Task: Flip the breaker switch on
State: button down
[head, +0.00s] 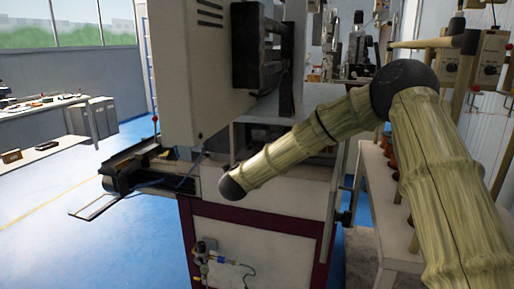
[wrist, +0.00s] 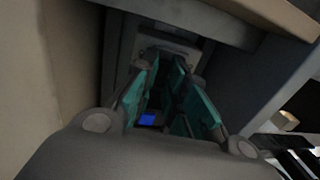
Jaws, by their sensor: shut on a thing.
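In the wrist view my gripper (wrist: 166,72) has its teal-padded fingers reaching up to a grey fixture (wrist: 170,46) in a shaded recess. The fingertips are close together and shut on a small part at the fixture, which I take to be the breaker switch. The switch itself is mostly hidden by the fingers and shadow, so its position cannot be read. In the head view my gripper is hidden behind the arm and the machine, and no breaker switch can be made out.
The winding machine (head: 258,232) stands close to my arm, with a large pale housing (head: 190,75) above. In the wrist view, a beige wall (wrist: 68,60) lies close on the left. A workbench (head: 45,148) stands at far left. Blue floor (head: 60,225) is open at left.

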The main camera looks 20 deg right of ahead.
notch_tip(320, 180, up, 2)
jog(key=g+y+p, duration=0.2)
jog(key=g+p, duration=0.2)
jog(key=p, duration=0.2)
jog(key=shift+r+y, duration=0.15)
jog(key=shift+y, duration=0.25)
jog(key=shift+p, duration=0.4)
jog(key=c, duration=1.5)
grip_release()
jog(key=shift+f+b, duration=0.3)
